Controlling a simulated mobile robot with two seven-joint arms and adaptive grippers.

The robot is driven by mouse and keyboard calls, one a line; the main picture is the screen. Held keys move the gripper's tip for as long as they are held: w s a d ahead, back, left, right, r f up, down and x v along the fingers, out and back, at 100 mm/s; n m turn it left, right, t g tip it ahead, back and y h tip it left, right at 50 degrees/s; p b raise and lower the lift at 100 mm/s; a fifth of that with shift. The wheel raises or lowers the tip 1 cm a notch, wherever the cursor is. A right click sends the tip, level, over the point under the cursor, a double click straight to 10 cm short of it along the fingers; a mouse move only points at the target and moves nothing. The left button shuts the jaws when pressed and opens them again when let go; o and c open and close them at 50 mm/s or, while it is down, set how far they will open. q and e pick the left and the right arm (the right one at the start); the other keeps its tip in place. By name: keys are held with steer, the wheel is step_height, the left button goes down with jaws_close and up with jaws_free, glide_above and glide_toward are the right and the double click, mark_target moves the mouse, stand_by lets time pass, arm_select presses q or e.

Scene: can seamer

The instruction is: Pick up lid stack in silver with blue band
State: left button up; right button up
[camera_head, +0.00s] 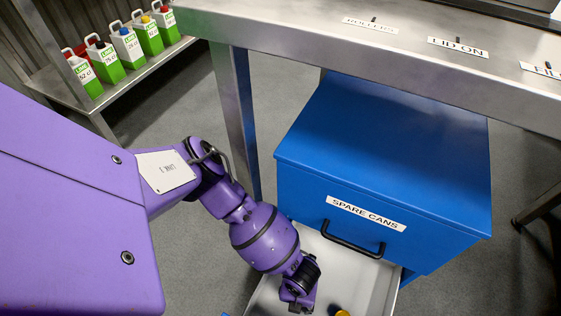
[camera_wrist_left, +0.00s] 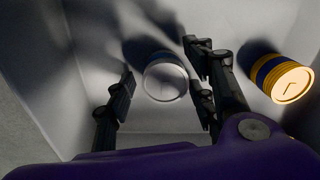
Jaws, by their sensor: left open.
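A silver lid stack (camera_wrist_left: 165,80) stands in the pale drawer in the left wrist view, its round top facing the camera. In the head view my left wrist reaches down into the drawer (camera_head: 377,290), and the fingertips are not clear there. A gold lid stack with a dark blue band (camera_wrist_left: 283,78) stands to the right. My right gripper is not in view.
The drawer walls (camera_wrist_left: 85,35) enclose the gripper. The blue cabinet (camera_head: 385,150) labelled SPARE CANS, with a black handle (camera_head: 352,243), is close behind my wrist. A steel table (camera_head: 350,50) overhangs it. Several green-and-white jugs (camera_head: 105,62) stand on a shelf at upper left.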

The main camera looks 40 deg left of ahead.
arm_select(q)
steer(key=shift+w+r, duration=0.1)
steer(key=shift+w, duration=0.05)
steer(key=shift+c, duration=0.5)
steer(key=c, duration=1.1)
